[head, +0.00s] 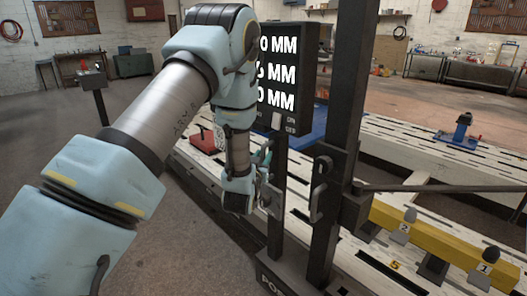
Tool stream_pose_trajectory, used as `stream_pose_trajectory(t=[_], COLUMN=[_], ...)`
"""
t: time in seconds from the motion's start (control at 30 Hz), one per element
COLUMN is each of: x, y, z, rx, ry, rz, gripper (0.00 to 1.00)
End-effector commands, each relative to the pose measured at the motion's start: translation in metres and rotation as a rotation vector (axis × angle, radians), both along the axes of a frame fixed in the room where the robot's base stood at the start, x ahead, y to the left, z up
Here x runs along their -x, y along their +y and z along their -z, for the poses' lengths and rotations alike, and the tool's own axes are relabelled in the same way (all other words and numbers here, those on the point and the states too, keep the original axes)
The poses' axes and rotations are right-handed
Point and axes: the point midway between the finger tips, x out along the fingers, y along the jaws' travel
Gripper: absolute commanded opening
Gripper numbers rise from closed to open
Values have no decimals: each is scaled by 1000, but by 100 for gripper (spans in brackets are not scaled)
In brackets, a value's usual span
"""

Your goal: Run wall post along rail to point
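A tall dark wall post (338,125) stands upright right of centre in the head view, with a dark handle (320,187) on its left side. A thinner dark post (280,165) stands just left of it, below a black display (285,75) with white "MM" readings, partly hidden by my arm. A yellow rail (440,250) runs at lower right, carrying tags 2 (404,227) and 1 (484,268). My gripper (266,190) is left of the wall post, close to the thinner post. Its fingers are small and partly hidden; I cannot tell whether they touch anything.
A pale slotted bench (420,150) extends behind the posts, with a blue clamp-like device (463,130) on it. A dark horizontal bar (440,188) reaches right from the wall post. Open grey floor (200,250) lies left of the bench.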

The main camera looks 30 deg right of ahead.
Motion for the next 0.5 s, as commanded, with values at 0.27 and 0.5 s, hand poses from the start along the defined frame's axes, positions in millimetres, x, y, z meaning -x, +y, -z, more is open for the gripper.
stream_pose_trajectory(t=[0.27,0.5], x=[-9,-9], y=[-8,-7], z=[0,0], rx=[-1,-1], ry=[1,1], rz=[0,0], gripper=[35,27])
